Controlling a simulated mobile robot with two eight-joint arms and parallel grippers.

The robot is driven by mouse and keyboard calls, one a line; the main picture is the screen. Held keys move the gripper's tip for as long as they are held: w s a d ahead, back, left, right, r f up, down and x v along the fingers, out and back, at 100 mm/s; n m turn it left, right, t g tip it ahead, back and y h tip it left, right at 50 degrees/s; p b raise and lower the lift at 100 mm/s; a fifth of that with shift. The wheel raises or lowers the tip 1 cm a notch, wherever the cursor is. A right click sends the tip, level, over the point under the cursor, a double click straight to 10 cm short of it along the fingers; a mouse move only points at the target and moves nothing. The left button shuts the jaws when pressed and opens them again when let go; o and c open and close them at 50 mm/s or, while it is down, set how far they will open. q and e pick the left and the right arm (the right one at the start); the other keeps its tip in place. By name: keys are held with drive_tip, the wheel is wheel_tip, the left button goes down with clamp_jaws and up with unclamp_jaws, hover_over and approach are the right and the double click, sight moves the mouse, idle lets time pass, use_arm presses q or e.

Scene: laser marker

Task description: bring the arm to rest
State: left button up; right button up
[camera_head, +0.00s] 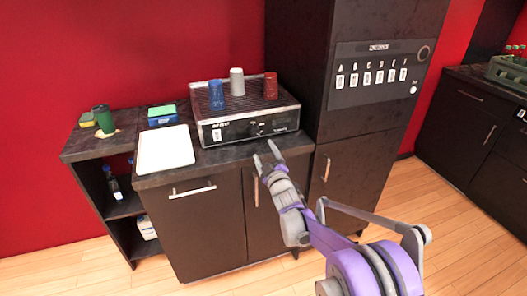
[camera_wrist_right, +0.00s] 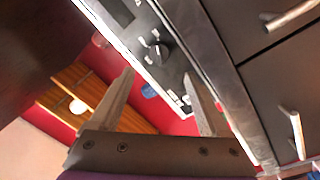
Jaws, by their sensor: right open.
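My right gripper (camera_head: 267,160) is open and empty in the head view, in front of the counter's front edge and below the right part of the laser marker (camera_head: 246,108). Its two fingers also show spread apart in the right wrist view (camera_wrist_right: 160,95), with nothing between them and the marker's front panel with a dark knob (camera_wrist_right: 157,51) beyond. On the marker's top stand a blue cup (camera_head: 217,95), a white cup (camera_head: 237,82) and a red cup (camera_head: 271,86). My left gripper is not in view.
A white tray (camera_head: 165,150) lies on the counter left of the marker. A green cup (camera_head: 104,120) and a box with a green top (camera_head: 162,114) stand farther left. A tall dark cabinet (camera_head: 350,140) with a labelled panel stands right. Open wooden floor lies in front.

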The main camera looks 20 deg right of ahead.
drive_tip(key=s+a+f+m+g+p, duration=0.1)
drive_tip(key=s+a+m+g+p, duration=0.1)
drive_tip(key=s, duration=1.3)
drive_tip(key=s+a+m+g+p, duration=0.2)
drive_tip(key=s+m+g+p, duration=0.2)
drive_tip(key=s, duration=1.1)
drive_tip(key=s+a+f+m+g+p, duration=0.1)
drive_tip(key=s+g, duration=0.6)
drive_tip(key=s, duration=0.8)
drive_tip(key=shift+s+a+f+m+p, duration=0.15)
drive_tip(key=shift+a+f+m+p, duration=0.25)
drive_tip(key=shift+m+p, duration=0.7)
drive_tip(key=shift+r, duration=0.15)
drive_tip(key=shift+c, duration=0.2)
